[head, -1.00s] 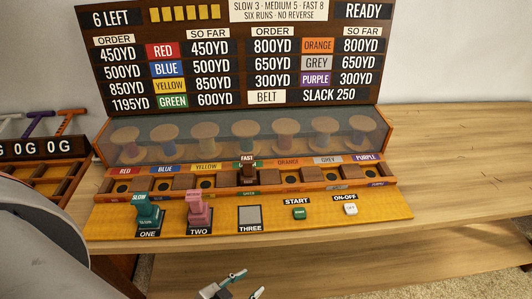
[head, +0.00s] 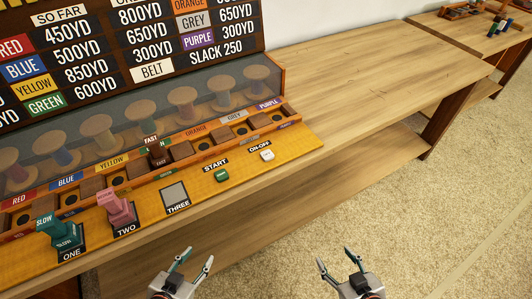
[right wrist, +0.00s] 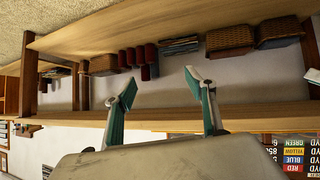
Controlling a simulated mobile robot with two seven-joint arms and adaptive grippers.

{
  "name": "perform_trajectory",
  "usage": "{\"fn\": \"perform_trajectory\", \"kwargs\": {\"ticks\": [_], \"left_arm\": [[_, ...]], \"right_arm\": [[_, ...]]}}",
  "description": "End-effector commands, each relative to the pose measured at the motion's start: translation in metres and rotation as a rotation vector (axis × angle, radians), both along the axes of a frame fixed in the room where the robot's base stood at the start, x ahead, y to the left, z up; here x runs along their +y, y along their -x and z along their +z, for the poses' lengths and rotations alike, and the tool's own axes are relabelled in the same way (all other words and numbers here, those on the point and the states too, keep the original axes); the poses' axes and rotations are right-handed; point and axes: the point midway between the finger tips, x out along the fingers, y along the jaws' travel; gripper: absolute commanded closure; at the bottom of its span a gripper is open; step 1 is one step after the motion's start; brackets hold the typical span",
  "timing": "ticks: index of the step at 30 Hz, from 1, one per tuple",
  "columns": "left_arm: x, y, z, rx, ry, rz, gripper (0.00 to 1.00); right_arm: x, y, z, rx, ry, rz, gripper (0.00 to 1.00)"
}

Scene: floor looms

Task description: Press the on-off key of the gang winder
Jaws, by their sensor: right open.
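The gang winder stands on a wooden bench with its yellow front panel (head: 195,203) facing me. Its white on-off key (head: 267,155) is near the panel's right end, under the ON-OFF label. The green start key (head: 221,176) is left of it. My left gripper (head: 197,257) is open and empty at the bottom of the head view, in front of and below the panel. My right gripper (head: 334,258) is open and empty, further right over the carpet. In the right wrist view its fingers (right wrist: 158,82) are spread. Neither gripper touches the winder.
A teal lever block (head: 66,237) and a pink one (head: 117,209) stand on pads ONE and TWO; pad THREE (head: 175,197) is bare. A brown block marked FAST (head: 158,154) sits on the coloured rail. The bench top (head: 350,75) right of the winder is clear.

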Motion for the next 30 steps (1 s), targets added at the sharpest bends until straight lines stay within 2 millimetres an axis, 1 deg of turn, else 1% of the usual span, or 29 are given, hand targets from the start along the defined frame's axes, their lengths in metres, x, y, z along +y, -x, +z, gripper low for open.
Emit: {"fn": "perform_trajectory", "kwargs": {"ticks": [7, 8, 9, 11, 12, 14, 30], "left_arm": [[0.0000, -0.0001, 0.0001, 0.000, 0.000, 0.000, 0.60], [0.0000, -0.0001, 0.0001, 0.000, 0.000, 0.000, 0.60], [-0.0001, -0.0001, 0.0002, 0.000, 0.000, 0.000, 0.60], [-0.0001, -0.0001, 0.0002, 0.000, 0.000, 0.000, 0.60], [-0.0001, -0.0001, 0.0002, 0.000, 0.000, 0.000, 0.60], [-0.0001, -0.0002, 0.0002, 0.000, 0.000, 0.000, 0.60], [-0.0001, -0.0003, 0.0004, -0.001, 0.000, 0.000, 0.60]], "right_arm": [[0.0000, 0.0000, 0.0000, 0.000, 0.000, 0.000, 0.45], [0.0000, 0.0000, 0.0000, 0.000, 0.000, 0.000, 0.47], [0.0000, 0.0000, 0.0000, 0.000, 0.000, 0.000, 0.58], [0.0000, 0.0000, 0.0000, 0.000, 0.000, 0.000, 0.73], [0.0000, 0.0000, 0.0000, 0.000, 0.000, 0.000, 0.84], [0.0000, 0.0000, 0.0000, 0.000, 0.000, 0.000, 0.99], [-0.0001, 0.0000, -0.0001, 0.000, 0.000, 0.000, 1.00]]}}
